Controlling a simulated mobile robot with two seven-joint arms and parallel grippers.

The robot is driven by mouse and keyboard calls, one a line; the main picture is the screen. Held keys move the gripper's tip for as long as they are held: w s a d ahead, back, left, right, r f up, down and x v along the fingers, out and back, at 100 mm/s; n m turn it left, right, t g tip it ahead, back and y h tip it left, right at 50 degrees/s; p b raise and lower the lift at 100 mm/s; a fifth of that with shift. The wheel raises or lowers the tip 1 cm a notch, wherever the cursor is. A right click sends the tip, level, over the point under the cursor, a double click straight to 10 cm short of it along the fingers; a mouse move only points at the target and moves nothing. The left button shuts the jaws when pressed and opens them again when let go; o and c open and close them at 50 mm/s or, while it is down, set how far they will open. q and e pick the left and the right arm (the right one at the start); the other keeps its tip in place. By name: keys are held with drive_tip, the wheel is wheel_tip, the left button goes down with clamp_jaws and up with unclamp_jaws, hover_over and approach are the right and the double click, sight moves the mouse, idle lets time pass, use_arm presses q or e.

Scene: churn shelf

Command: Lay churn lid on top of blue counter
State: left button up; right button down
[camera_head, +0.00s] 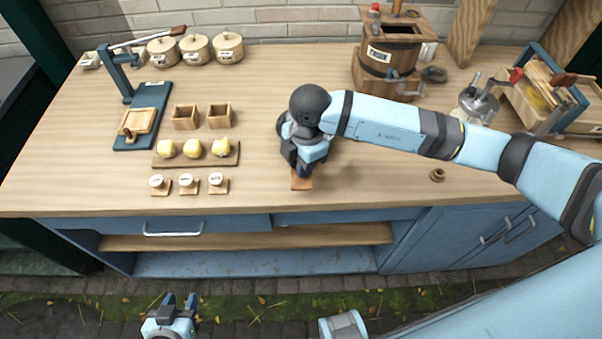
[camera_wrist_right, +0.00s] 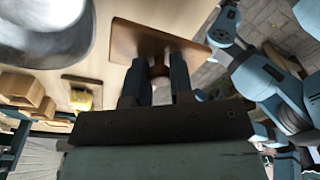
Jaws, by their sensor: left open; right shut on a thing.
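The churn lid is a flat brown wooden plate (camera_wrist_right: 150,36) with a small knob underneath my fingers in the right wrist view. My right gripper (camera_wrist_right: 160,78) is shut on that knob. In the head view the lid (camera_head: 302,184) shows as a small brown edge below my right gripper (camera_head: 304,172), over the front middle of the blue counter (camera_head: 250,190). Whether the lid touches the wooden top cannot be told. The churn (camera_head: 375,75) stands at the back right with its top opening uncovered. My left gripper (camera_head: 180,300) is open and empty in front of the counter, low down.
A board with yellow lumps (camera_head: 197,155), two wooden boxes (camera_head: 203,116) and several small stamps (camera_head: 188,184) lie left of my right gripper. Lidded pots (camera_head: 195,50) stand at the back left. A small brown ring (camera_head: 437,175) lies right. The counter around the lid is clear.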

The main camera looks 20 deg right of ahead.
drive_tip(key=shift+f, duration=2.35)
drive_tip(key=shift+f, duration=0.1)
drive_tip(key=c, duration=1)
unclamp_jaws()
drive_tip(key=shift+r, duration=0.2)
drive_tip(key=r, duration=0.3)
drive_tip(key=d+r, duration=0.1)
drive_tip(key=r, duration=0.7)
drive_tip(key=shift+w+d, duration=0.15)
drive_tip(key=shift+w, duration=0.05)
drive_tip(key=shift+r, duration=0.4)
